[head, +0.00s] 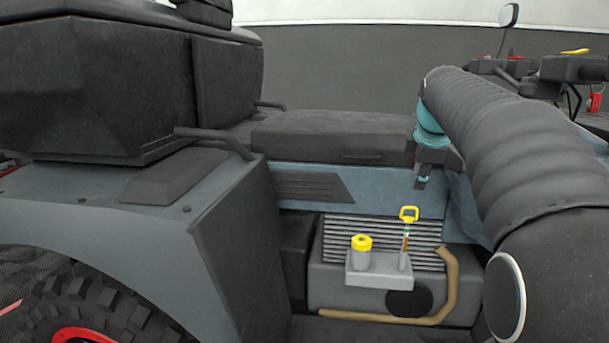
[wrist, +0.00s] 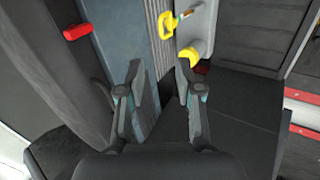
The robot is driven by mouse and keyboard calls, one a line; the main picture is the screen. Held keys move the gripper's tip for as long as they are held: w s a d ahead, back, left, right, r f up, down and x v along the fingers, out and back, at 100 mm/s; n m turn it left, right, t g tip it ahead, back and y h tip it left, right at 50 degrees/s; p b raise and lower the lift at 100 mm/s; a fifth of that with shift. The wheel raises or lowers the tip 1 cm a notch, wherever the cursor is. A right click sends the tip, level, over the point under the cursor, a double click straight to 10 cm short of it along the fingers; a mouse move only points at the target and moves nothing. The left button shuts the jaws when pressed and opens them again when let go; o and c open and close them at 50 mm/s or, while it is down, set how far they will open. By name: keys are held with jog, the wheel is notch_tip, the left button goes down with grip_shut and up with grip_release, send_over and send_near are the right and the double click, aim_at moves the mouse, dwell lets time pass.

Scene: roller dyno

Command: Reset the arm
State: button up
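My gripper (head: 421,183) hangs in front of the quad bike's side, above and a little right of the yellow dipstick handle (head: 409,213). In the wrist view my gripper (wrist: 160,70) has its two fingers apart with nothing between them. The dipstick's banded shaft shows between its handle and the grey block (head: 378,272). A yellow cap (head: 361,243) sits on the block, left of the dipstick. In the wrist view the dipstick handle (wrist: 168,24) and the cap (wrist: 188,57) lie beyond the fingertips, apart from them.
A ribbed engine panel (head: 345,240) stands behind the block, and a tan hose (head: 450,285) curves around its right. The seat (head: 330,138) is above. A grey fender (head: 150,205) and tyre (head: 95,310) are left. A red piece (wrist: 77,31) shows in the wrist view.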

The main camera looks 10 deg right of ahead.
jog(key=s+a+f+m+g+y, duration=0.15)
jog(key=s+a+f+m, duration=0.35)
jog(key=s+f+m, duration=0.55)
jog(key=s+a+f+m, duration=0.1)
jog(key=s+a+f, duration=0.4)
jog(key=s, duration=0.5)
jog(key=s+a+f+m, duration=0.2)
jog(key=s+a+f, duration=0.4)
jog(key=s, duration=0.4)
jog(key=shift+s+a+t+y, duration=0.25)
jog(key=shift+a+t+y, duration=0.1)
jog(key=shift+a, duration=0.2)
jog(key=shift+r, duration=0.55)
